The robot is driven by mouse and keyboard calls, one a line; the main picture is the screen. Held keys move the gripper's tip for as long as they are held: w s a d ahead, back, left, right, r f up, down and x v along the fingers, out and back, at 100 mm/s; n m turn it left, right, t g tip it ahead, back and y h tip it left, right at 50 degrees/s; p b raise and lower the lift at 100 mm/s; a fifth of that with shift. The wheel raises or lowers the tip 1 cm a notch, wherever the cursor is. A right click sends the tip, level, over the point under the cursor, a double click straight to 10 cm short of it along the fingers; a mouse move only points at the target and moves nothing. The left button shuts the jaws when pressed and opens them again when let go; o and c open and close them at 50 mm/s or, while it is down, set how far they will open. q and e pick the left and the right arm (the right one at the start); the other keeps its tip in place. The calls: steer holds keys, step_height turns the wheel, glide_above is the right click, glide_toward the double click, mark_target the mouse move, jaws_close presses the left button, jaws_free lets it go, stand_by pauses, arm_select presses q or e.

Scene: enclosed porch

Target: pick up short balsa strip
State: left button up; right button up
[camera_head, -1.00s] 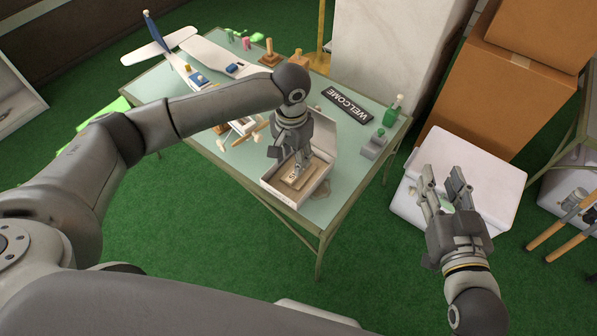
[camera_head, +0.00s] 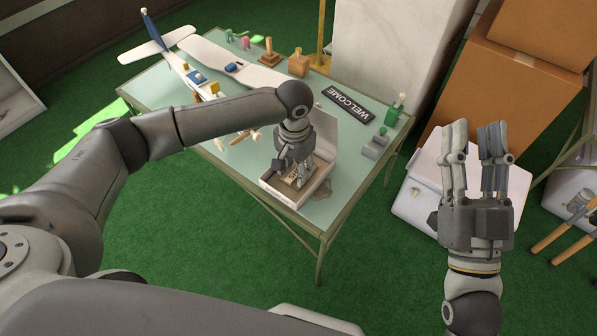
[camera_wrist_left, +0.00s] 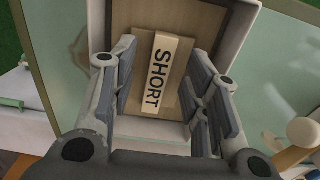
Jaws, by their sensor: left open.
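The short balsa strip (camera_wrist_left: 160,73) is a pale wooden piece marked SHORT. In the left wrist view it lies on a light brown board (camera_wrist_left: 200,20) inside an open white box (camera_head: 313,187). My left gripper (camera_head: 289,175) reaches down into the box in the head view and hides most of the strip there. In the left wrist view my left gripper (camera_wrist_left: 165,85) is open, with its fingers on either side of the strip and space beside it. My right gripper (camera_head: 474,140) is open and empty, fingers up, in front of the white cooler-like box.
The table (camera_head: 345,160) also holds a model airplane (camera_head: 195,75), a WELCOME sign (camera_head: 348,104), a green bottle (camera_head: 394,110) and small blocks. A white cooler-like box (camera_head: 420,180) and cardboard boxes (camera_head: 510,85) stand to the right. Green floor is clear in front of the table.

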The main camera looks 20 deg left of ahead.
arm_select(q)
steer(key=shift+f, duration=0.3)
arm_select(e)
steer(key=shift+s+r+t, duration=0.3)
steer(key=shift+r+t, duration=0.1)
steer(key=shift+r, duration=0.15)
arm_select(q)
steer(key=c, duration=0.8)
steer(key=shift+o, duration=0.2)
steer(key=shift+r, duration=0.1)
arm_select(e)
steer(key=shift+f, duration=0.1)
